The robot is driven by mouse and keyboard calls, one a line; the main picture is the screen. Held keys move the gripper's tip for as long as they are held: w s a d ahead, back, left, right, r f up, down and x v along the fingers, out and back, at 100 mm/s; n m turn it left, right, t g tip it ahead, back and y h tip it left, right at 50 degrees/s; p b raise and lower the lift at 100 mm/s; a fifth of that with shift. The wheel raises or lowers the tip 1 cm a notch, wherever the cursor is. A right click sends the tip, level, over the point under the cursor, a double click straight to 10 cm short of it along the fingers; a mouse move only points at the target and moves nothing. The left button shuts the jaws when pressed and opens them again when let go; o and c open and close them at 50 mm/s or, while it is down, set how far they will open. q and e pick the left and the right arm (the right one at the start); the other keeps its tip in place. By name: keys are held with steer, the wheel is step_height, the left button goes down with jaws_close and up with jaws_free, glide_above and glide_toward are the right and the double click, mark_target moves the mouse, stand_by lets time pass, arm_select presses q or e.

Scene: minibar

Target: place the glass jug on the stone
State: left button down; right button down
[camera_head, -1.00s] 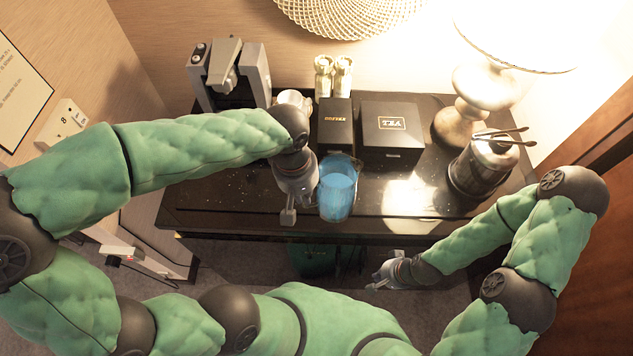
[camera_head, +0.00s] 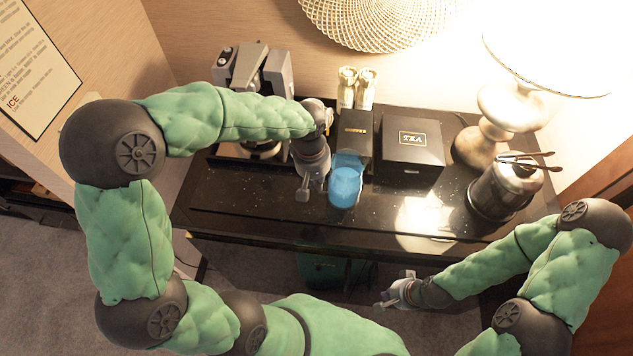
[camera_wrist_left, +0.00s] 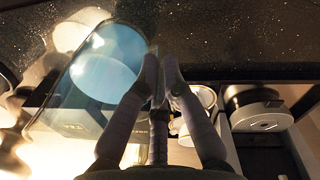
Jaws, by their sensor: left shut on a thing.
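The glass jug, with blue contents (camera_head: 346,186), is over the middle of the dark cabinet top in the head view. It also shows in the left wrist view (camera_wrist_left: 103,66), left of the fingers. My left gripper (camera_head: 328,184) is shut on the jug at its left side; the exact grip is partly hidden. The speckled dark stone surface (camera_head: 265,205) lies under and around the jug. I cannot tell whether the jug's base touches it. My right gripper (camera_head: 385,300) is low in front of the cabinet, away from the jug; its finger gap is unclear.
A black box (camera_head: 355,136) and a tea box (camera_head: 411,145) stand behind the jug. An ice bucket with tongs (camera_head: 500,190) and a lamp (camera_head: 490,130) are right. The front left surface is clear.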

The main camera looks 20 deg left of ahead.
arm_select(q)
steer(key=shift+w+a+f, duration=0.1)
steer(key=shift+w+f, duration=0.05)
steer(key=shift+f, duration=0.7)
steer(key=shift+w+f, duration=0.1)
steer(key=shift+f, duration=0.7)
steer(key=shift+f+b, duration=0.1)
steer(key=shift+b, duration=0.25)
steer(key=c, duration=1.4)
jaws_free()
steer(key=shift+s+f, duration=0.1)
steer(key=shift+r, duration=0.3)
steer(key=r, duration=0.4)
steer(key=r+p, duration=0.1)
steer(key=r, duration=0.2)
steer(key=r+p, duration=0.1)
steer(key=r, duration=0.3)
steer(key=shift+s+a+r, duration=0.3)
steer(key=shift+s+a, duration=0.05)
steer(key=shift+a, duration=0.05)
